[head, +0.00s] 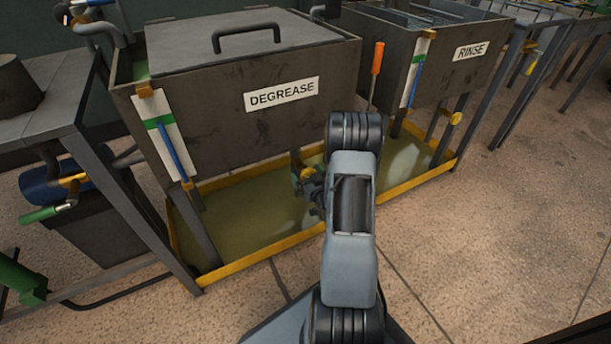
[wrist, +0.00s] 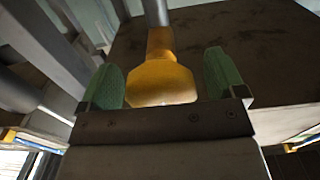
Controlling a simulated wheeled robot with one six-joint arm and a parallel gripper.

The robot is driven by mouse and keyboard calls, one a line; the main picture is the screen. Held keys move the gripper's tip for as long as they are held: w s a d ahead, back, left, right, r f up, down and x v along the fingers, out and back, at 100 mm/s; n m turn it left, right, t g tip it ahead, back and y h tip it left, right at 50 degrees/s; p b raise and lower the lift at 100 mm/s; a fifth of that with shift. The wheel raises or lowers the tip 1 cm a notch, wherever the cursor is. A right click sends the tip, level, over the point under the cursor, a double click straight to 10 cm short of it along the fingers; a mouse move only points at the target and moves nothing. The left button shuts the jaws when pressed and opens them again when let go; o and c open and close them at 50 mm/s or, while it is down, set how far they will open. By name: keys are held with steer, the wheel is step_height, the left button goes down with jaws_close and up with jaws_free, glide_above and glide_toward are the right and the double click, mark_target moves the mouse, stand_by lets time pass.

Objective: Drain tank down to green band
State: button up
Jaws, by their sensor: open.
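The DEGREASE tank (head: 235,115) is a dark metal box with a closed, handled lid. Its gauge, a white plate (head: 150,105) on the left front corner, has a green band (head: 158,121) and a slanted blue column. The blue column's top appears to be near the green band; the exact level is too small to tell. My gripper (head: 312,185) is low in front of the tank, partly hidden by my arm. In the wrist view my gripper (wrist: 163,85) is open, with green pads on either side of a yellow valve part (wrist: 160,80), with visible gaps.
A yellow-edged drip tray (head: 250,257) lies under the tanks. The RINSE tank (head: 440,85) with its own gauge stands to the right. An orange-handled tool (head: 377,60) stands between the tanks. A bench with pipes (head: 45,120) is at left. The front floor is clear.

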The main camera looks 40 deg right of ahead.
steer(key=shift+w, duration=0.4)
steer(key=c, duration=0.9)
